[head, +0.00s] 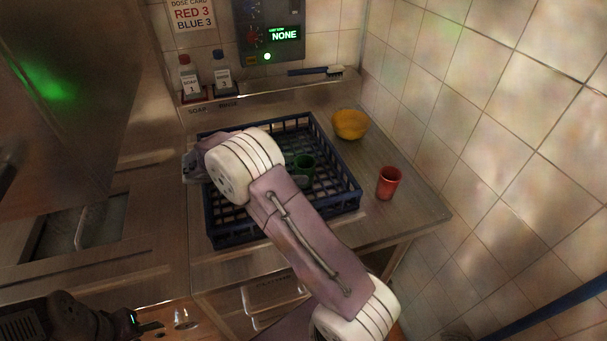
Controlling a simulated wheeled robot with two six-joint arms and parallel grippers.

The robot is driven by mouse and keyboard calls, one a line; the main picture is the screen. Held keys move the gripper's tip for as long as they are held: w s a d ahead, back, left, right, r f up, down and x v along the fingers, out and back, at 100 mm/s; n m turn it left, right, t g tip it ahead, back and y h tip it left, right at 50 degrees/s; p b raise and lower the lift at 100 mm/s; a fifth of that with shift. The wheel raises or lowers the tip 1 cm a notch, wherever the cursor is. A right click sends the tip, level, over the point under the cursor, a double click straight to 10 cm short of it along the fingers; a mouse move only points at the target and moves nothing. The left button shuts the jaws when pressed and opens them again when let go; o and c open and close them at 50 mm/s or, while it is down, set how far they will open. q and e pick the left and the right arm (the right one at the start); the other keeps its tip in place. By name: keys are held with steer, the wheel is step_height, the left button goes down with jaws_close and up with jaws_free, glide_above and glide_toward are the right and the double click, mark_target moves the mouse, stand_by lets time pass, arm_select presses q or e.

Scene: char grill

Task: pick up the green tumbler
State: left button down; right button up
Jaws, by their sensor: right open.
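The green tumbler (304,163) stands inside the dark blue crate (343,203), right of its middle. My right arm reaches over the crate from the lower right, and its big white joint hides part of the crate left of the tumbler. My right gripper (190,168) shows only as a grey part past that joint, at the crate's left side; it is open, and its fingertips are hard to make out. I see nothing held in it. My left gripper (148,325) is low at the left, away from the crate; its jaw gap is unclear.
A red cup (388,183) and a yellow bowl (350,124) stand right of the crate on the steel counter. Two bottles (221,75) and a brush (316,71) are on the back ledge, below a dispenser (271,35). A tiled wall closes the right side.

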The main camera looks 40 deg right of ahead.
steer(key=shift+x, duration=0.85)
steer(key=shift+d+f, duration=0.2)
steer(key=shift+d, duration=0.35)
steer(key=p+x, duration=0.1)
steer(key=x, duration=0.3)
steer(key=shift+d+r+p, duration=0.1)
steer(key=shift+p, duration=0.2)
steer(key=shift+s+d, duration=0.1)
steer(key=shift+d, duration=0.2)
steer(key=shift+a, duration=0.1)
steer(key=c, duration=1.5)
steer(key=shift+o, duration=0.2)
